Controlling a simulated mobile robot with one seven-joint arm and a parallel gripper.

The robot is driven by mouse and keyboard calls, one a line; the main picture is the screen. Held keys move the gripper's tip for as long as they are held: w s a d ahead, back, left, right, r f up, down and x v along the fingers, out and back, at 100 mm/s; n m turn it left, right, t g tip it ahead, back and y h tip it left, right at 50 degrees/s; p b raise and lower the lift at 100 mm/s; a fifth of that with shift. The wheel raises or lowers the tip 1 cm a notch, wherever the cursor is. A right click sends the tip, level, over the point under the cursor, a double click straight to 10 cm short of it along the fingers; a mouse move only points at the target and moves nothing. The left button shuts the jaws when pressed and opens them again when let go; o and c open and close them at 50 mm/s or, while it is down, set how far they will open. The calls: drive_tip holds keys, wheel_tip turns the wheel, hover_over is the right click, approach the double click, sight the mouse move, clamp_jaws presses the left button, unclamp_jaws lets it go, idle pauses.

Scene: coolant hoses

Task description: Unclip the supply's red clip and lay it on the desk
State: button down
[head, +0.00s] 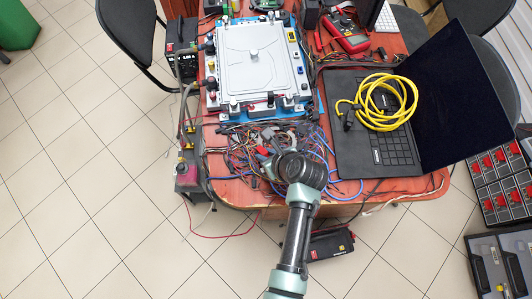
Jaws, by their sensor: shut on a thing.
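My gripper (264,157) is low over the front part of the desk (235,195), at a tangle of coloured wires. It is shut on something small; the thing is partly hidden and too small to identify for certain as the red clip. A black boxy unit with a front panel, which looks like the supply (181,48), stands at the desk's left edge. Dark and red leads run down from its side. A second grey unit with a reddish top (187,172) sits lower at the left edge. I cannot make out a red clip on either unit.
A grey plate fixture (254,62) on a blue base stands behind the wire tangle (240,138). An open laptop (350,165) with a coiled yellow cable (372,120) is at right. A red multimeter (346,35) is behind. Bare desk shows at the front left.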

drive_tip(key=c, duration=0.7)
unclamp_jaws()
drive_tip(key=shift+o, duration=0.2)
drive_tip(key=shift+r, duration=0.1)
drive_tip(key=p+v, duration=0.2)
drive_tip(key=v, duration=1.1)
